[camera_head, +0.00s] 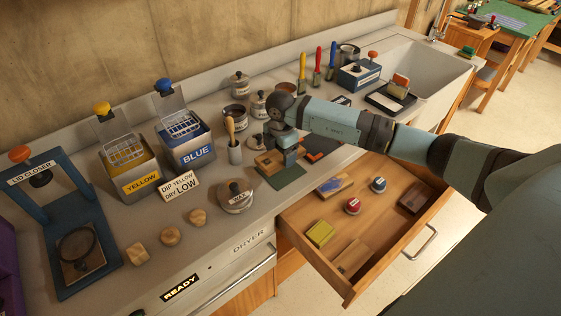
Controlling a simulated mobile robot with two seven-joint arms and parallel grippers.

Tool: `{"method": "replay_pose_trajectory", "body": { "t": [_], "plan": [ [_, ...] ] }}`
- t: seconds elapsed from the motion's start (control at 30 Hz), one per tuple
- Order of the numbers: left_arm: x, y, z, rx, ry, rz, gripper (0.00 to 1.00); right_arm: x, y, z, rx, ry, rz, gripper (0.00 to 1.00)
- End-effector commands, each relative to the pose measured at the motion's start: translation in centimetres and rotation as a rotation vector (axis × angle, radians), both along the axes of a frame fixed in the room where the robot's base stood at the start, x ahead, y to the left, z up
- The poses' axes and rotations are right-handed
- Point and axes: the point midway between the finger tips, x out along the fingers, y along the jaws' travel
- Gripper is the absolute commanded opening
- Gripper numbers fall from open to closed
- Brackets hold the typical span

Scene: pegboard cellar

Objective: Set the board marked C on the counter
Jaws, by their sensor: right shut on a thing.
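My right gripper (283,154) reaches in from the right and points down over the counter (208,222). It is shut on a small brown wooden board (268,164), held at a dark green mat (290,178) on the counter. The gripper hides part of the board, and I cannot read a letter on it. I cannot tell whether the board touches the mat. My left gripper is not in view.
An open drawer (290,222) below holds several blocks and two round stamps. A lidded wax pot (236,198) and a cup with a brush (234,152) stand left of the gripper. Yellow (140,184) and blue (194,152) dip tanks stand further left.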

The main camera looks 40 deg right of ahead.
Motion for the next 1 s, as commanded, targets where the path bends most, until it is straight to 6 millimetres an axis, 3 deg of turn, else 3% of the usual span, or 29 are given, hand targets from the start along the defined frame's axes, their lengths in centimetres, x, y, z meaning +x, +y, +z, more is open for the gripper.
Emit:
{"method": "replay_pose_trajectory", "body": {
  "t": [0.3,0.7,0.73,0.83,1.0],
  "plan": [
    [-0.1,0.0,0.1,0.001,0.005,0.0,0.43,-0.1,0.0,-3.9,0.0,0.002,0.0,0.48],
    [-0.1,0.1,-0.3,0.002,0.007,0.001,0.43,0.0,0.0,-4.7,0.0,0.001,0.001,0.48],
    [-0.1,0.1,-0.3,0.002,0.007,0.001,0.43,0.0,0.0,-4.7,0.0,0.001,0.001,0.76],
    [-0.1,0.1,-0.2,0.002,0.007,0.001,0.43,0.0,0.0,-4.6,0.0,0.001,0.001,0.99],
    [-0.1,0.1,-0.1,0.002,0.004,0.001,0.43,0.0,0.0,-4.6,0.0,0.001,0.001,0.99]
  ]
}}
